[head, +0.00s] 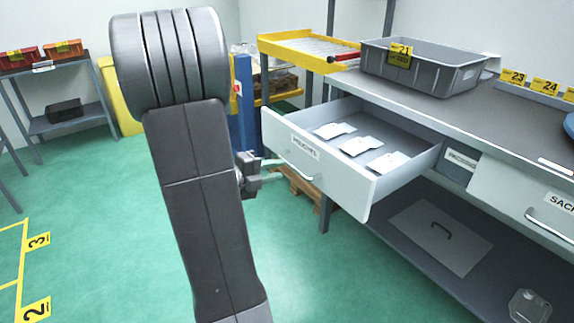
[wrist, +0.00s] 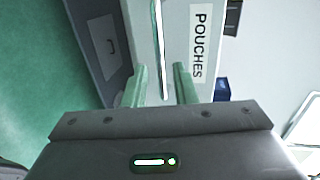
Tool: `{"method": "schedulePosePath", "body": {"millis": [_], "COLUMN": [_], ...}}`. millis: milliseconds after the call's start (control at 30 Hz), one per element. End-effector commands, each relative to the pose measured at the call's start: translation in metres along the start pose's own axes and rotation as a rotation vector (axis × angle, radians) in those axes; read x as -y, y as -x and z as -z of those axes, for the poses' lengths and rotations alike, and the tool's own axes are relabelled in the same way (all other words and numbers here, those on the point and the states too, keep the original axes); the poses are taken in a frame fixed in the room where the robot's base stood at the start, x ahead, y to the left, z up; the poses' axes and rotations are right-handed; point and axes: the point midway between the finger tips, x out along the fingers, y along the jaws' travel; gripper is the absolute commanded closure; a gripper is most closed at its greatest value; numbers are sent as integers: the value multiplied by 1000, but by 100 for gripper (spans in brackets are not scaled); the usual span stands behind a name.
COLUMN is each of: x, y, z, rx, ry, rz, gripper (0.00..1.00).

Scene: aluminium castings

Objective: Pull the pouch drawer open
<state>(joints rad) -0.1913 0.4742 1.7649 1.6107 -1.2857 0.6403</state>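The pouch drawer (head: 320,172) stands pulled well out of the workbench in the head view, with several white pouches (head: 360,146) lying inside. Its front carries a POUCHES label, also readable on the drawer front in the wrist view (wrist: 200,45). My gripper (head: 281,171) is at the left part of the drawer's front, by the bar handle (head: 308,179). In the wrist view my two fingers (wrist: 160,82) stand apart on either side of the handle (wrist: 160,45), with a visible gap on each side. My arm hides part of the floor behind it.
A lower shelf (head: 420,265) lies under the drawer. A blue post (head: 243,105) is behind my gripper. Green floor is clear at left and in front.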

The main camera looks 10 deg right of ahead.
Motion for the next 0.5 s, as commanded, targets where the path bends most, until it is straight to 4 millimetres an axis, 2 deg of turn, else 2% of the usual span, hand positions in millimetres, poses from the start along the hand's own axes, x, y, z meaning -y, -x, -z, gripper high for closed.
{"method": "schedulePosePath", "body": {"millis": [33, 200, 333, 500], "x": [2, 2, 1, 0], "y": [12, 44, 62, 75], "z": [-1, -1, -1, 0], "rx": [4, 4, 3, 1], "ry": [1, 2, 1, 0], "rz": [0, 0, 0, 0], "gripper": [75, 75, 75, 75]}}
